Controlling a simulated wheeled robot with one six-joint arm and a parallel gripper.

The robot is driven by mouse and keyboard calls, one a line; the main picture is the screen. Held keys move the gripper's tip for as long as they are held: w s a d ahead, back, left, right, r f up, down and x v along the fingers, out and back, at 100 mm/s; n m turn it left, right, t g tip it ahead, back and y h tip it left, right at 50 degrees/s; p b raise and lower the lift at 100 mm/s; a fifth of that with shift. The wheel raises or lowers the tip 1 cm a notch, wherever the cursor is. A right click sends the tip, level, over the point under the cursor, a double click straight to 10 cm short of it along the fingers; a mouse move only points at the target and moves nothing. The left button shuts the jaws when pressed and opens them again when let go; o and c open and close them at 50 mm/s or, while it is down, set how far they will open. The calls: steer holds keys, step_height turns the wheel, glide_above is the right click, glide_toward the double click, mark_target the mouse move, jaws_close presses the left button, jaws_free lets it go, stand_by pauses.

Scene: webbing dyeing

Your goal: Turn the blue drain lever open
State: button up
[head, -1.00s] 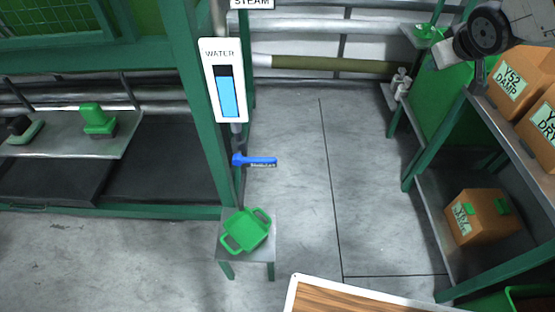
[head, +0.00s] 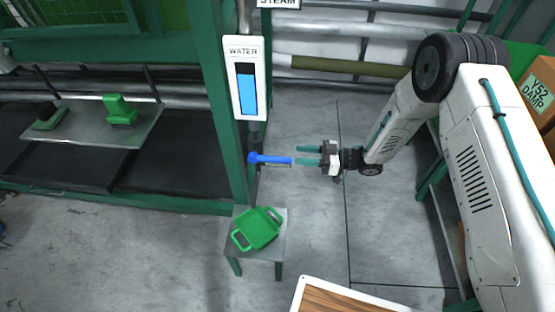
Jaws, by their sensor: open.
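The blue drain lever (head: 270,160) sticks out level to the right from the pipe beside the green post, below the white WATER gauge (head: 245,90). My gripper (head: 308,155) comes in from the right with its two teal fingers pointing left at the lever's free end. The fingers are parted, one higher and one lower in the picture. Their tips are close to the lever's end; I cannot tell whether they overlap it in depth. The gripper holds nothing.
A green tray (head: 258,228) with handles sits on a small stool (head: 283,240) below the lever. The green post (head: 222,120) stands just left of it. A wood-topped surface (head: 350,297) is at the bottom. A brown Y52 DAMP box (head: 543,88) is at right.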

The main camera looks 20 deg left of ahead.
mark_target(286, 161)
steer(key=shift+m, duration=0.5)
steer(key=s+a, duration=0.1)
steer(key=a, duration=0.1)
steer(key=s+a+f, duration=0.1)
steer(key=a, duration=0.2)
steer(key=s+a, duration=0.1)
steer(key=a, duration=0.1)
steer(key=shift+s+a+f, duration=0.2)
steer(key=shift+s+a, duration=0.05)
steer(key=shift+a, duration=0.15)
jaws_close()
